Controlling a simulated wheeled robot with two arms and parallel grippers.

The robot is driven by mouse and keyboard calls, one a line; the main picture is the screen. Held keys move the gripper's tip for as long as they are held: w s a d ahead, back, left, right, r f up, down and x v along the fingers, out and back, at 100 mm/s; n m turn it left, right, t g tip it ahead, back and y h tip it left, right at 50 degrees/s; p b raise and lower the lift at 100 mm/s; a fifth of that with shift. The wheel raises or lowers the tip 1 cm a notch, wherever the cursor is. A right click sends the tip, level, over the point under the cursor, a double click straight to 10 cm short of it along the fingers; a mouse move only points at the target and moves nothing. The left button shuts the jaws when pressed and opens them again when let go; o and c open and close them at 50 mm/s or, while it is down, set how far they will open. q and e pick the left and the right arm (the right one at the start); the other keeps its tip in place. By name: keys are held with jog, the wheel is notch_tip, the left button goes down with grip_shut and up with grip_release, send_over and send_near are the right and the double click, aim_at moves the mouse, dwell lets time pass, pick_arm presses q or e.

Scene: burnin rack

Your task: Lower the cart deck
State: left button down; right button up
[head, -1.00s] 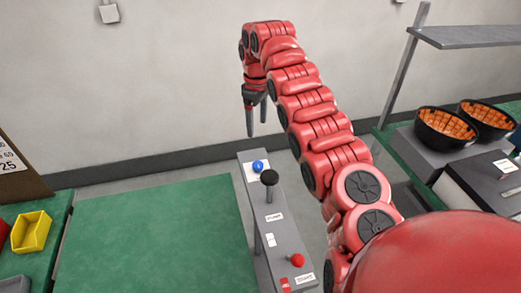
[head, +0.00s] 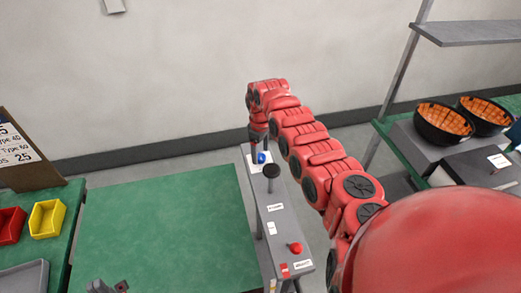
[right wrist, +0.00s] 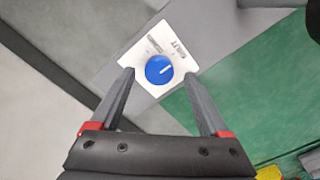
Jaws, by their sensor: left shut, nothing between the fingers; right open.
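A grey control panel (head: 262,210) runs along the right edge of a flat green deck (head: 165,235). A blue knob (head: 261,157) with a white pointer line sits on a white labelled plate at its far end; it also shows in the right wrist view (right wrist: 159,69). A black ball-topped lever (head: 271,171) and a red knob (head: 295,249) stand nearer. My right gripper (right wrist: 158,76) is open, pointing down, its fingertips on either side of the blue knob; contact cannot be told. My left gripper (head: 108,287) is shut, partly visible at the bottom edge.
A green bench at left holds a yellow bin (head: 47,218), a red bin (head: 11,225) and a sign board (head: 25,160). At right, two black bowls (head: 443,124) stand below a grey shelf (head: 470,31). The green deck is bare.

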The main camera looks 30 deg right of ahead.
jog(key=shift+f, duration=0.85)
grip_shut()
